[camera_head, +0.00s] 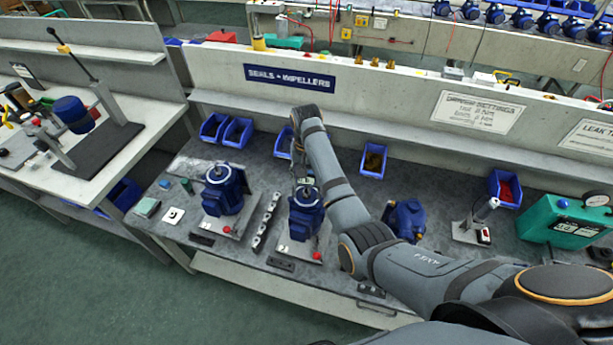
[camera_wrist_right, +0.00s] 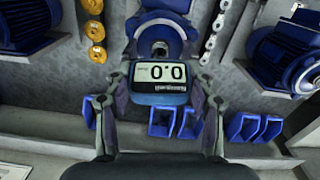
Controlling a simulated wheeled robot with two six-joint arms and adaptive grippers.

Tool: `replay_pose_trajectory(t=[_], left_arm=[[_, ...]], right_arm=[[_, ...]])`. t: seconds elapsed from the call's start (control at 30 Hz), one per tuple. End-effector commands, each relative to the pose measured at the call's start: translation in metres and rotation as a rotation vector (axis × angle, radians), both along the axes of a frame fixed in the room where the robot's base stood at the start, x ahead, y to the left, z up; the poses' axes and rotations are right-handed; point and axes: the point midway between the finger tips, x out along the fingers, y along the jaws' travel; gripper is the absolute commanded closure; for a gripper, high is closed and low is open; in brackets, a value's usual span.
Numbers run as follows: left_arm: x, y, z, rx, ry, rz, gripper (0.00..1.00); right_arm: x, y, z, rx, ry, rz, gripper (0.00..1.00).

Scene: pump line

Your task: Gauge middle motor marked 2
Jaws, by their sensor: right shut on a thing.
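The middle blue motor (camera_head: 306,215) stands on a light base plate with a red button beside it; I cannot read a number on it. My right arm reaches over from the right, and my right gripper (camera_head: 304,180) is just above and behind this motor, partly hidden by the arm. My left gripper is not in view.
Another blue motor (camera_head: 222,190) stands to the left, with a row of metal parts (camera_head: 265,222) between. A third blue motor (camera_head: 407,218) is right of my arm. Blue bins (camera_head: 237,132) line the back wall. A green case (camera_head: 567,222) stands at the right.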

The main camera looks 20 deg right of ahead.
Motion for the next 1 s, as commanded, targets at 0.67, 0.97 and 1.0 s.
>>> replay_pose_trajectory(t=[0.67, 0.97, 1.0], left_arm=[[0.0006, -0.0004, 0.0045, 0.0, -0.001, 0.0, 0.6], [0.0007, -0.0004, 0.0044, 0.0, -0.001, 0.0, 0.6], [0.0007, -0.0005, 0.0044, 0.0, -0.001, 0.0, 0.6]], right_arm=[[0.0002, -0.0001, -0.0032, 0.0, -0.001, 0.0, 1.0], [0.0001, -0.0001, -0.0034, 0.0, 0.0, 0.0, 0.27], [0.0, -0.0001, -0.0034, 0.0, 0.0, 0.0, 0.22]])
